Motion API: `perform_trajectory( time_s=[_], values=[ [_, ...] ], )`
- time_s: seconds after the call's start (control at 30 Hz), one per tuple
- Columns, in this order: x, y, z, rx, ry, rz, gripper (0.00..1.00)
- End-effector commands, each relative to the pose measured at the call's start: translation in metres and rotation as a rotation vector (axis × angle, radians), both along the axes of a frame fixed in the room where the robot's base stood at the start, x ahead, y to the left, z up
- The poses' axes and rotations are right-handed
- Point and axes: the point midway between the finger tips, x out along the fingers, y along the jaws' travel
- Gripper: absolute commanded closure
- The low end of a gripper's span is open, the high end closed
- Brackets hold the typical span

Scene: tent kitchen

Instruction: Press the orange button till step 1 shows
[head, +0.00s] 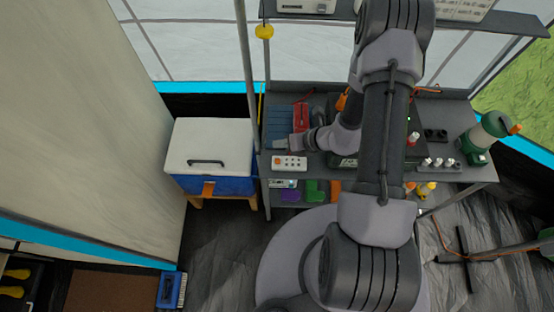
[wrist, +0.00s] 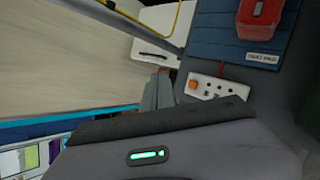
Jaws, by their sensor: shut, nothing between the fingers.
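A white control box (head: 291,168) lies near the front left edge of the grey bench. An orange button (head: 278,160) is at its left end, with small dark marks beside it. In the wrist view the box (wrist: 229,88) is right of my fingers, and its orange button (wrist: 193,85) is just beside them. My gripper (head: 278,143) is shut and empty, just behind the box in the head view. In the wrist view my gripper (wrist: 158,92) appears apart from the button, but the height between them is unclear. No step number is readable.
A blue mat (head: 277,122) with a red item (head: 301,116) lies behind the box. A grey post (head: 248,80) rises at the bench's left. A blue-and-white cooler (head: 209,145) stands left of it. My arm hides the bench's middle.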

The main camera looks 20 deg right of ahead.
Motion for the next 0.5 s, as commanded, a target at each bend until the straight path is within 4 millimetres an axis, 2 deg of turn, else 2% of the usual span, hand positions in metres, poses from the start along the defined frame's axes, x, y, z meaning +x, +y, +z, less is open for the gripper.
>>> perform_trajectory(
  time_s=[0.17,0.5],
  values=[
    [0.0,0.0,-0.015,0.0,-0.001,0.001,1.0],
    [0.0,0.001,-0.065,0.0,0.0,0.0,1.0]
  ],
)
